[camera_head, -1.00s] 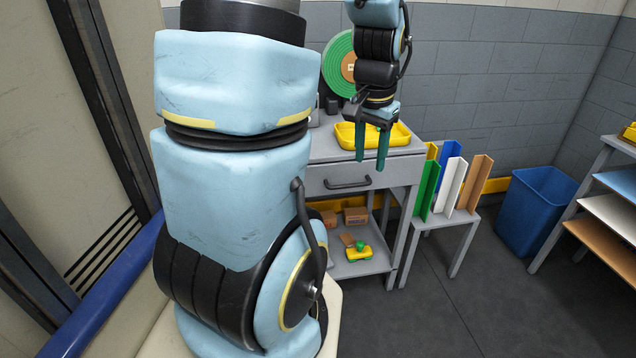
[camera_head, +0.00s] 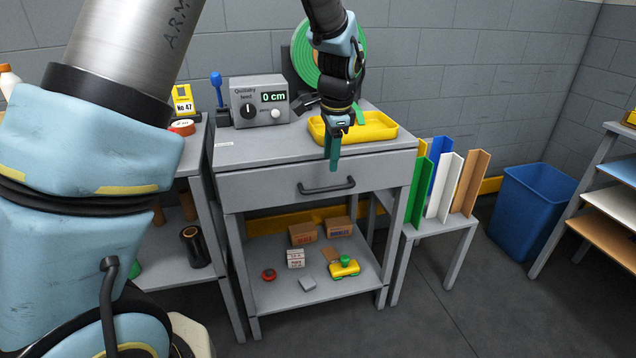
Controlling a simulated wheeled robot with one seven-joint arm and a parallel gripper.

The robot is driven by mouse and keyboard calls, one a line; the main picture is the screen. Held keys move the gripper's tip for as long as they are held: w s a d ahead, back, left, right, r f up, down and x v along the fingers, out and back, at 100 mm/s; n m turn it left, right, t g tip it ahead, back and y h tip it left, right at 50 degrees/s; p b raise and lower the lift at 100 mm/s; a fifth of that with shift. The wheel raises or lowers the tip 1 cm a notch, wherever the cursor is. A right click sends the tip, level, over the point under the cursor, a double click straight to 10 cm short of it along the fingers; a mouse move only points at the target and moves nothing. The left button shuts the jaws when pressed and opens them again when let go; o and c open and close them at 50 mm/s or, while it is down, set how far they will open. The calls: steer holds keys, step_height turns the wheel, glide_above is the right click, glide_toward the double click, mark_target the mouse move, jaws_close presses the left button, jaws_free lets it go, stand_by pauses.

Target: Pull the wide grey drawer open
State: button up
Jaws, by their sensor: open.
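The wide grey drawer (camera_head: 265,186) sits under the top of a grey workbench, its front flush with the frame, so it looks closed. Its dark bar handle (camera_head: 327,187) is at the middle of the front. My gripper (camera_head: 333,165) points down with green fingers, in front of the bench top and just above the handle in the picture. The fingers overlap in this view, and nothing shows between them. I cannot tell how far the fingertips are from the handle.
A yellow tray (camera_head: 385,133) and a Quilloby feed box (camera_head: 260,101) reading 0 cm stand on the bench top. Small boxes and a yellow-green tool (camera_head: 344,267) lie on the lower shelf. Coloured angle pieces (camera_head: 446,182) and a blue bin (camera_head: 533,207) stand to the right.

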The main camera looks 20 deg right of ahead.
mark_target(328, 189)
steer(key=f, duration=0.2)
steer(key=w+f, duration=0.1)
steer(key=f, duration=0.5)
steer(key=shift+w+d+f, duration=0.1)
steer(key=shift+w+f, duration=0.15)
steer(key=shift+c, duration=0.3)
jaws_close()
stand_by(0.8)
